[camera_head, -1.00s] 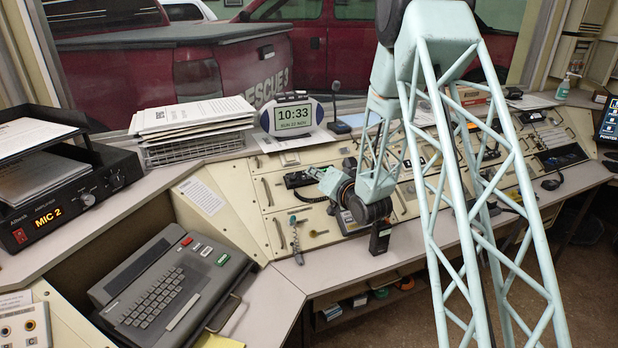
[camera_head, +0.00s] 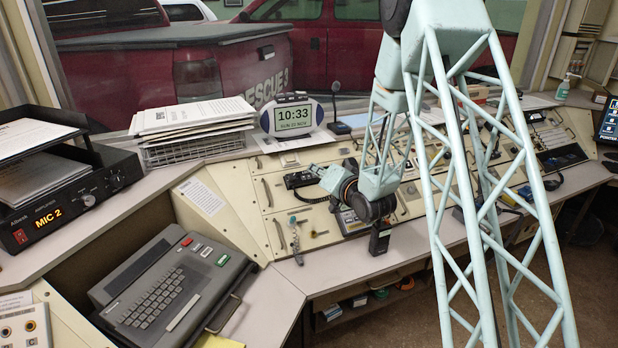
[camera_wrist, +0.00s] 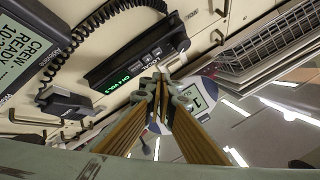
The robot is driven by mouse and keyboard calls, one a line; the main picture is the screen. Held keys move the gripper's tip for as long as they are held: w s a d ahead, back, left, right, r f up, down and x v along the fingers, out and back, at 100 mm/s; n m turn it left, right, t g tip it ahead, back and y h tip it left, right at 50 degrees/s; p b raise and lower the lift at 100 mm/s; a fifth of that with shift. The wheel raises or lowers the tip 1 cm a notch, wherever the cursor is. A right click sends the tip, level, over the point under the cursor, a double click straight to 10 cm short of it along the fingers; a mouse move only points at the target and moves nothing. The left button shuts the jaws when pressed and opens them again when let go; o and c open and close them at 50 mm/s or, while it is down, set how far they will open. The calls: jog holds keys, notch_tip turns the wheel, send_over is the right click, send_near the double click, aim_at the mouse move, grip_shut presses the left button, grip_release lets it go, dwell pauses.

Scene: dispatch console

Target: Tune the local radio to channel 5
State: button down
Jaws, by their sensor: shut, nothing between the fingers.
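The local radio (camera_wrist: 125,68) is a slim black unit on the console panel, labelled LOCAL. Its green display (camera_wrist: 112,85) appears to read CH 4 VOL 3. Small buttons (camera_wrist: 147,57) sit between the display and the label. In the head view the radio (camera_head: 298,180) is a small dark box left of my gripper (camera_head: 318,171). In the wrist view my gripper (camera_wrist: 160,83) is shut and empty, its fingertips just beside the radio's button end. I cannot tell whether they touch it. The fingertips are too small to make out clearly in the head view.
A coiled cord (camera_wrist: 75,40) runs beside the radio to a black handset device (camera_wrist: 62,103). A screen reading CREW READY (camera_wrist: 28,50) is at the wrist view's left. A wire paper tray (camera_head: 195,148) and a clock (camera_head: 293,118) stand behind the panel.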

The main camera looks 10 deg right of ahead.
jog(key=shift+s+d+r, duration=0.1)
jog(key=shift+s+r, duration=0.35)
jog(key=shift+r, duration=0.25)
jog(key=shift+s+d+r, duration=0.1)
jog(key=shift+s+r, duration=0.35)
jog(key=shift+r, duration=0.2)
jog(key=shift+d, duration=0.15)
dwell(1.2)
